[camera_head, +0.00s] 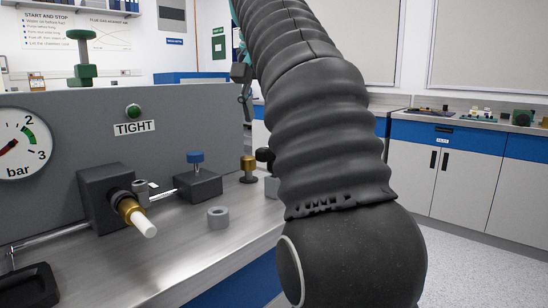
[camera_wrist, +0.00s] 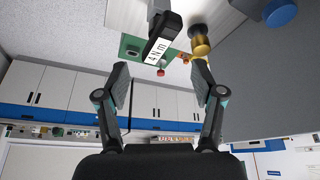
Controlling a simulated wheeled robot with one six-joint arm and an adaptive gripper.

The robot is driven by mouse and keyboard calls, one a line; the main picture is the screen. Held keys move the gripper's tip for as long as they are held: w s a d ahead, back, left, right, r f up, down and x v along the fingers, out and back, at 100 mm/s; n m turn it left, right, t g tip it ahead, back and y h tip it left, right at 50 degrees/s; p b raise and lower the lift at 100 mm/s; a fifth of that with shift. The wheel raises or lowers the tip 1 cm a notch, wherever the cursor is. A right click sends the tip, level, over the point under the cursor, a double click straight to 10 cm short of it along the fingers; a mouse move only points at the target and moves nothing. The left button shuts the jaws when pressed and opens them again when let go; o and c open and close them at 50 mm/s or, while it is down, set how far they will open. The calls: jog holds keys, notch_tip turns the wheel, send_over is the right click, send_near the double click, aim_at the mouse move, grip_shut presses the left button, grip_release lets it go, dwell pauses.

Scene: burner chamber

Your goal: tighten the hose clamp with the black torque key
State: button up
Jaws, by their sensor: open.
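The black torque key (camera_wrist: 165,38), marked "4 N m", shows in the wrist view just beyond and between my fingertips. My gripper (camera_wrist: 161,75) is open, with nothing between its pads. In the head view its fingers show only partly behind my arm, and the black top (camera_head: 264,155) beside my arm appears to be the key. The hose clamp (camera_head: 146,189) is a small metal piece beside the brass nozzle (camera_head: 130,208), from which a white hose end (camera_head: 145,228) sticks out. A green lamp (camera_head: 133,110) sits above the "TIGHT" label.
A grey panel with a pressure gauge (camera_head: 18,143) stands behind the steel bench (camera_head: 165,255). A blue-knobbed block (camera_head: 199,185), a brass knob (camera_head: 248,166) and a grey ring (camera_head: 218,217) stand on it. The brass knob is close right of the key in the wrist view (camera_wrist: 200,45).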

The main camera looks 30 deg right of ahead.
jog(key=x, duration=0.6)
jog(key=shift+f, duration=0.25)
jog(key=shift+s+x, duration=0.1)
jog(key=shift+x, duration=1.25)
jog(key=shift+s+x, duration=0.15)
jog(key=shift+x, duration=1.2)
grip_shut()
